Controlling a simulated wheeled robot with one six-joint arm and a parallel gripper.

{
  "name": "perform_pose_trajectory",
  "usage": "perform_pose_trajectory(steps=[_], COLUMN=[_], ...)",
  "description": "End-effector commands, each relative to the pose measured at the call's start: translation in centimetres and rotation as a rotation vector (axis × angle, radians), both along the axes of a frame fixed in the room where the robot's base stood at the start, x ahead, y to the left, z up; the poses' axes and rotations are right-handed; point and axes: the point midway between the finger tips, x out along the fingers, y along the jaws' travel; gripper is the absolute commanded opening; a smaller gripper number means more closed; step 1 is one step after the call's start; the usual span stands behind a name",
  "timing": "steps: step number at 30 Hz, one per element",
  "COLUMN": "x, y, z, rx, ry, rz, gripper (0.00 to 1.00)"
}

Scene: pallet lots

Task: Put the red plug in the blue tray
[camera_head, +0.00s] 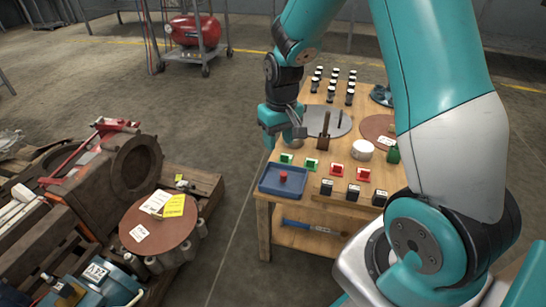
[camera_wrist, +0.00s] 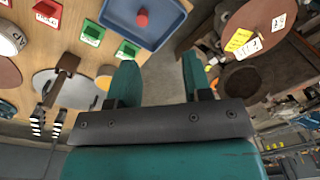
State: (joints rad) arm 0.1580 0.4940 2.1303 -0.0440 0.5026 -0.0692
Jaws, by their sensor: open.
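The red plug (camera_head: 283,176) sits inside the blue tray (camera_head: 264,187) at the near left corner of the wooden table. In the wrist view the red plug (camera_wrist: 142,18) stands out against the floor of the blue tray (camera_wrist: 162,38). My gripper (camera_head: 284,137) is over the table's left edge, behind the tray in the head view and apart from the plug. In the wrist view my gripper (camera_wrist: 160,75) has its two teal fingers spread with nothing between them.
Green holders (camera_head: 310,164) and red holders (camera_head: 363,174) stand behind and right of the tray. Black blocks (camera_head: 353,193) line the front edge. A white cylinder (camera_head: 362,150) and a grey disc (camera_head: 341,116) are farther back.

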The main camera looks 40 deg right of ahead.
Motion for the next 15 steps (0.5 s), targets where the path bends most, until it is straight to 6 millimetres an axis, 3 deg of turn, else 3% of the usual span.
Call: perform_pose_trajectory(steps=[1, 5, 9, 12, 15], x=[-0.7, -4.9, -11.7, -16.2, -19.4], y=[2.4, 9.4, 15.4, 17.8, 19.1], z=[2.2, 7.7, 12.3, 14.2, 15.1], rx=[0.025, 0.116, 0.211, 0.261, 0.292], ry=[-0.024, -0.068, -0.099, -0.112, -0.117], rz=[0.052, 0.225, 0.428, 0.548, 0.631], gripper=[0.45, 0.45, 0.45, 0.45, 0.45])
